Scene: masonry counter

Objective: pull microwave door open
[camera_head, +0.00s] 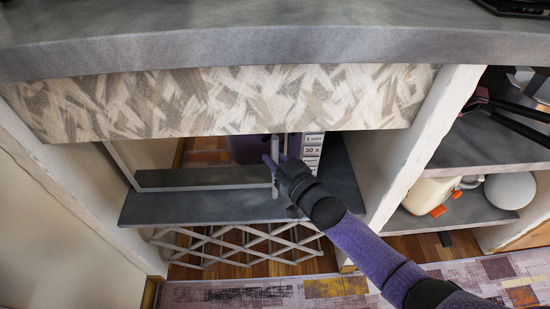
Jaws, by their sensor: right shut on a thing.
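The microwave (195,178) sits on a grey shelf under the masonry counter, and its upper part is hidden behind the patterned front panel. Its dark glossy door faces me, with a pale frame at the left and a column of labelled buttons (313,150) at the right. A light upright handle (274,168) stands near the door's right side. My right gripper (275,163) is at the handle and shut on it; my purple arm comes in from the lower right. The door looks closed or nearly so. My left gripper is not in view.
The grey counter top (250,35) and patterned panel (220,103) overhang the microwave. A white post (405,150) stands to its right, beside shelves with a cream appliance (428,194) and a white round object (510,190). A lattice rack (240,243) is below.

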